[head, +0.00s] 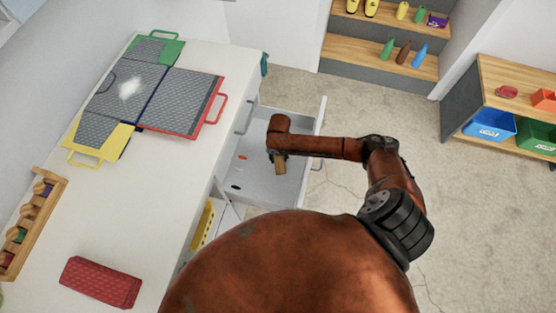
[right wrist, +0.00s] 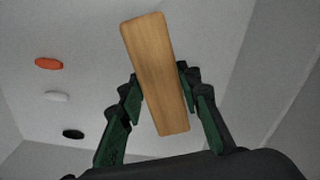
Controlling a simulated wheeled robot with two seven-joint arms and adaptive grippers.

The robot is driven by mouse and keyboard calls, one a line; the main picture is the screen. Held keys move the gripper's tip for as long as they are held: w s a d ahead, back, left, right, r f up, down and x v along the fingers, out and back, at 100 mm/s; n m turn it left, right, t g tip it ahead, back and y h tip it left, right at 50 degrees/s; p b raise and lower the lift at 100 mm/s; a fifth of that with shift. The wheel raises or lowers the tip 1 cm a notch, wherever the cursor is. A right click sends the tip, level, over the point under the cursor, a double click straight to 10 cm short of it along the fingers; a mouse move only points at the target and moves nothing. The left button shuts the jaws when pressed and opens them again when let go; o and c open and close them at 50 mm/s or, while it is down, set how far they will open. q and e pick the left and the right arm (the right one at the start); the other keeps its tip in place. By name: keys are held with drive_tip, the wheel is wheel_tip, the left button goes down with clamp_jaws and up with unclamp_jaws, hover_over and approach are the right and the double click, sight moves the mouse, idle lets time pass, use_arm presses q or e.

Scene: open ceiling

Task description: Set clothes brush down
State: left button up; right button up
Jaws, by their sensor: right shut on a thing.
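The clothes brush (right wrist: 158,70) shows a flat, light wooden back in the right wrist view. My right gripper (right wrist: 160,92) is shut on it, one finger on each side. In the head view the brush (head: 281,166) hangs below my right wrist, over the open drawer (head: 260,188). Whether it touches the drawer floor is not clear. My right gripper in the head view is mostly hidden by the wrist. My left gripper is not in view.
Red, white and black discs (right wrist: 48,62) lie on the drawer floor. The white counter (head: 150,195) at left holds coloured trays, a wooden rack (head: 30,225) and a red case (head: 101,282). Shelves stand at the back and right.

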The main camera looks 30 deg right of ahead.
sight(279, 160)
drive_tip(key=shift+w+d+f+b, duration=0.15)
drive_tip(key=shift+f+b, duration=0.1)
drive_tip(key=shift+f, duration=0.65)
drive_tip(key=shift+w+f+b, duration=0.1)
drive_tip(key=shift+f+b, duration=0.15)
drive_tip(key=shift+f, duration=0.65)
drive_tip(key=shift+f, duration=0.1)
drive_tip(key=o, duration=1)
drive_tip(key=shift+f, duration=0.1)
wheel_tip(279, 160, up, 12)
drive_tip(key=p, duration=0.3)
drive_tip(key=shift+s+r, duration=0.1)
drive_tip(key=shift+r, duration=0.1)
